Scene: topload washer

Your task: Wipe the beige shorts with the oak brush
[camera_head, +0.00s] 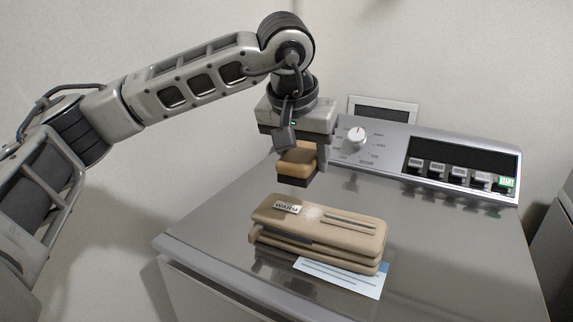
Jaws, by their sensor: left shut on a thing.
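The beige shorts (345,233) lie folded in a thick stack on the washer's top lid, with a small white "WARM" label and a pale whitish patch on their upper face. My left gripper (298,158) is shut on the oak brush (297,160), a wooden block with a dark underside. The brush is held above the lid, behind the shorts and apart from them. Part of the brush is hidden by the gripper. My right gripper is not in view.
A white and blue card (350,281) lies partly under the shorts at the front. The washer's control panel (385,146), with a knob (356,136) and several buttons, rises behind. The lid (450,250) is clear to the right and left of the shorts.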

